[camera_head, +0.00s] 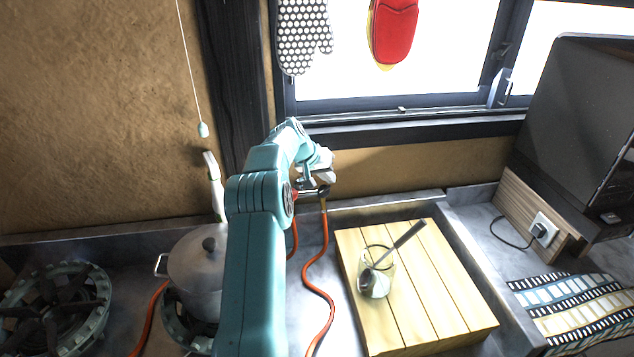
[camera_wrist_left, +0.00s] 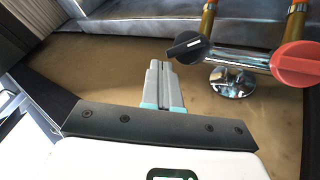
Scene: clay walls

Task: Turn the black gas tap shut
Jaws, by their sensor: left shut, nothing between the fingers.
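The black gas tap (camera_wrist_left: 187,46) is a dark handle with a pale line, at the left end of a chrome pipe (camera_wrist_left: 238,60) in the left wrist view. A red tap (camera_wrist_left: 297,63) is at the other end. My left gripper (camera_wrist_left: 161,64) is shut and empty. Its fingertips lie just left of and below the black tap in that view; whether they touch it I cannot tell. In the head view my left gripper (camera_head: 318,170) is by the wall below the window, and my own arm hides most of the taps. My right gripper is not in view.
Orange hoses (camera_head: 319,280) run down from the pipe. A lidded pot (camera_head: 198,275) stands left of my arm, beside a burner (camera_head: 55,310). A wooden board (camera_head: 440,290) with a glass jar (camera_head: 376,280) and spoon is at right. A pull cord (camera_head: 203,130) hangs left.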

